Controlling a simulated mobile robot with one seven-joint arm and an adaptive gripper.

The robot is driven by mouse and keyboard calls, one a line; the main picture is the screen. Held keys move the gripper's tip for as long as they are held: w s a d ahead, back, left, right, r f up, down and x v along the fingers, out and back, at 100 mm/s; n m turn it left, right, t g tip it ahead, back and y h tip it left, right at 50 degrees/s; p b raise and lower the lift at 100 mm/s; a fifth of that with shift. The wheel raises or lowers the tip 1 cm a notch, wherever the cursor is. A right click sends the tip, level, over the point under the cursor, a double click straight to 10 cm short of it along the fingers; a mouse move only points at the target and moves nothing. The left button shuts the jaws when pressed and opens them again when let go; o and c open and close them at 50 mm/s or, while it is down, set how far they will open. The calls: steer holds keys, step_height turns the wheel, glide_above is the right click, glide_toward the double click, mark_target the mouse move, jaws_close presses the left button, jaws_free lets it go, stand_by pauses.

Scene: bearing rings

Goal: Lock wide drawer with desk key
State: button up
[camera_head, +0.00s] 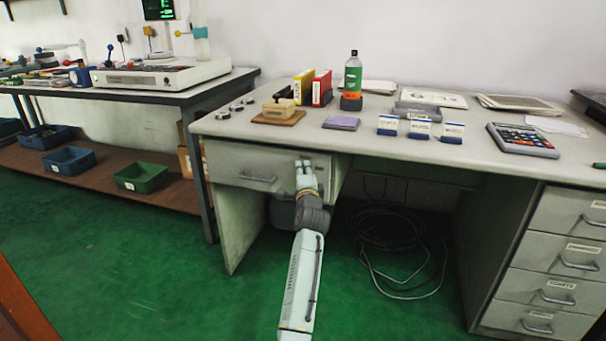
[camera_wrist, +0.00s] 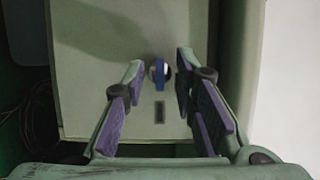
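The wide drawer (camera_head: 228,162) is under the left part of the desk top, and its front looks closed. Its front also fills the middle of the wrist view (camera_wrist: 100,60). My gripper (camera_head: 305,168) is at the right part of the drawer front. In the wrist view my gripper (camera_wrist: 160,66) is open, with a fingertip on each side of the key and a visible gap to both. In the head view my gripper hides the key and lock.
A handle (camera_head: 258,179) is left of my gripper on the drawer. A small dark slot (camera_wrist: 159,112) is below the lock in the wrist view. Cables (camera_head: 385,228) lie on the floor under the desk. A drawer cabinet (camera_head: 560,265) stands at right.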

jaws_close()
steer(key=shift+r+p, duration=0.1)
steer(key=shift+p, duration=0.3)
steer(key=n+p, duration=0.1)
steer(key=n+g+p, duration=0.1)
steer(key=p, duration=0.1)
steer(key=shift+r, duration=0.3)
steer(key=n+g+h+p, duration=0.1)
steer(key=n+p, duration=0.1)
steer(key=p, duration=0.1)
steer(key=n+g+p, duration=0.1)
steer(key=n+p, duration=0.1)
steer(key=p, duration=0.1)
steer(key=shift+a+n+h, duration=0.1)
steer(key=shift+n+h, duration=0.3)
steer(key=n+g+h+p, duration=0.1)
steer(key=n+p, duration=0.1)
steer(key=n, duration=0.1)
steer(key=shift+a+h, duration=0.1)
steer(key=shift+h, duration=0.2)
steer(key=n+g+h, duration=0.1)
steer(key=n+h, duration=0.1)
steer(key=n, duration=0.1)
steer(key=shift+f+n, duration=0.1)
steer(key=shift+n, duration=0.2)
steer(key=shift+a, duration=0.1)
